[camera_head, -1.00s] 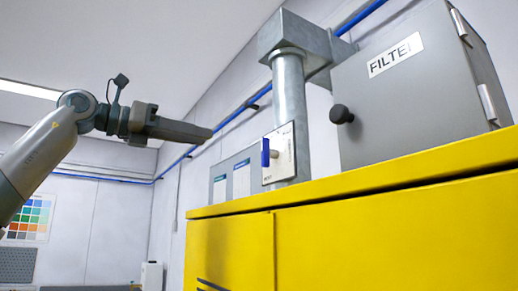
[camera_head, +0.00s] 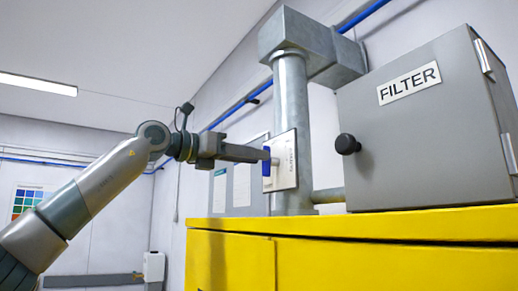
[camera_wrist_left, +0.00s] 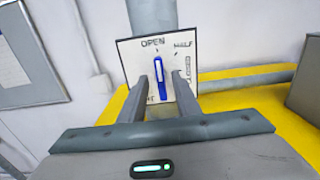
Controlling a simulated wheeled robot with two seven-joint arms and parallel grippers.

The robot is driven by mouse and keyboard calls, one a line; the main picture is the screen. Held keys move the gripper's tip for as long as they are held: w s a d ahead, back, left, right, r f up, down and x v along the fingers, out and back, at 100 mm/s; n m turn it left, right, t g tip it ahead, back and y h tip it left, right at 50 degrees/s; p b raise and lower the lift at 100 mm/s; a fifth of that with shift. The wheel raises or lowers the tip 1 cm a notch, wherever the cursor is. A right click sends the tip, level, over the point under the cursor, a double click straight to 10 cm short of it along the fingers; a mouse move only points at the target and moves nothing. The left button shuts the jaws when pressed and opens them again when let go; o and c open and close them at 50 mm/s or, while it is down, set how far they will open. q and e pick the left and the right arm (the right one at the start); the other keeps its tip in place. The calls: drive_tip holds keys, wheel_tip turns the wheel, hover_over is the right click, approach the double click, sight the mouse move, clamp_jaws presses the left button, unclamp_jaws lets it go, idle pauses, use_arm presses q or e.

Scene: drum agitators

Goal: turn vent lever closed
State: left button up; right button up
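The vent lever (camera_head: 266,161) is a blue handle on a white plate (camera_head: 286,165) fixed to the metal duct pipe. In the left wrist view the lever (camera_wrist_left: 162,85) stands upright, its top end by the OPEN mark on the plate (camera_wrist_left: 130,57); HALF and CLOSED marks lie to the right. My left gripper (camera_head: 258,154) reaches the lever from the left. In the left wrist view my left gripper (camera_wrist_left: 168,68) has its two fingers apart, with the lever showing between them; whether either finger touches it I cannot tell. My right gripper is not in view.
A grey FILTER box (camera_head: 420,140) with a black knob (camera_head: 347,144) stands to the right. Posted sheets (camera_head: 240,185) hang on the wall behind.

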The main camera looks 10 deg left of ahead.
use_arm(q)
drive_tip(key=shift+p+x, duration=0.4)
drive_tip(key=shift+x, duration=0.75)
drive_tip(key=shift+c, duration=0.3)
clamp_jaws()
